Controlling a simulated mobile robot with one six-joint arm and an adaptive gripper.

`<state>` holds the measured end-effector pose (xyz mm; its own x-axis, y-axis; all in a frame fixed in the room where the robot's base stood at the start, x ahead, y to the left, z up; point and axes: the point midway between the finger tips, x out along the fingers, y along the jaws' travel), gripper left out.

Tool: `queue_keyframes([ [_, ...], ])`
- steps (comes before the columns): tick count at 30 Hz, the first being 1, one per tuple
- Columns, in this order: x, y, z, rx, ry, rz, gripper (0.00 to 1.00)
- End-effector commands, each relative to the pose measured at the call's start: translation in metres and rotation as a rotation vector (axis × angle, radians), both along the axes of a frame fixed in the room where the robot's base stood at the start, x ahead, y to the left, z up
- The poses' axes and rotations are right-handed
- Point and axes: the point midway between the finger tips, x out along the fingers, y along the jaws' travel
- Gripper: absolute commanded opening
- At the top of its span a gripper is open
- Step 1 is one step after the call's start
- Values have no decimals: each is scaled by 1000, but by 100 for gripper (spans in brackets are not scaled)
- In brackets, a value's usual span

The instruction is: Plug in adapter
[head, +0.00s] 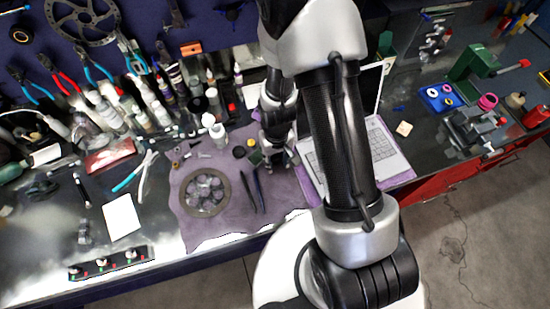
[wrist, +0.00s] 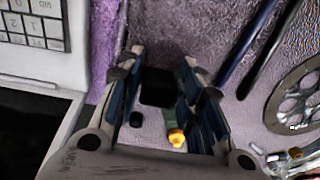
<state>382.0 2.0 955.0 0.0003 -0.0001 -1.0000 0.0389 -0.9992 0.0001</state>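My gripper (wrist: 163,58) points down over the purple cloth, with its two fingers apart. A black block (wrist: 158,88), which looks like the adapter, shows between the fingers in the wrist view; no clear contact with either finger shows. In the head view my gripper (head: 278,158) is low over the cloth, left of the laptop, and my arm hides part of that area. A power strip (head: 110,262) with several plug-like items and red and green spots lies along the bench's front left edge. Its sockets are too small to make out.
The laptop (head: 385,145) is close beside my gripper. A green piece (wrist: 172,115), a yellow cap (wrist: 176,137) and a black cap (wrist: 136,118) are near the fingers. A round metal part (head: 205,193) and dark tools (head: 247,192) lie between gripper and strip.

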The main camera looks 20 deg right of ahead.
Motion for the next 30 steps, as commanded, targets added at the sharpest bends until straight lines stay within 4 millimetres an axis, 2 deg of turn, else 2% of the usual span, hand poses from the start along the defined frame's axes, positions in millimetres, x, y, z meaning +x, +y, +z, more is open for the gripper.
queue_keyframes([
  [8, 0, 0, 1, 0, 0, 0, 33],
  [20, 0, 0, 1, 0, 0, 0, 7],
  [30, 0, 0, 5, 0, 0, 0, 6],
])
